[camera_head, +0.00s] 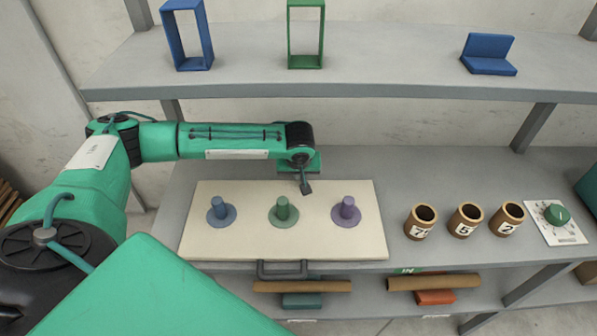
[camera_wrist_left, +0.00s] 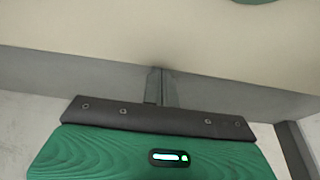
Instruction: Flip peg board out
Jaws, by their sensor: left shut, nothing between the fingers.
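The peg board (camera_head: 240,245) is a cream panel lying flat on the grey lower shelf. It carries a blue peg (camera_head: 221,211), a green peg (camera_head: 282,211) and a purple peg (camera_head: 346,211), all upright. A dark handle (camera_head: 282,274) sticks out at its front edge. My left gripper (camera_head: 306,187) is shut and empty by the board's back edge, between the green and purple pegs. In the left wrist view the shut fingers (camera_wrist_left: 161,86) point towards the board (camera_wrist_left: 160,40); I cannot tell whether they touch it. My right gripper is not in view.
Three numbered brown cups (camera_head: 464,220) and a green dial (camera_head: 557,214) stand right of the board. Brown tubes (camera_head: 433,282) lie below the shelf front. The upper shelf (camera_head: 390,70) overhangs behind, holding a blue frame (camera_head: 188,36), a green frame (camera_head: 305,35) and a blue bracket (camera_head: 488,55).

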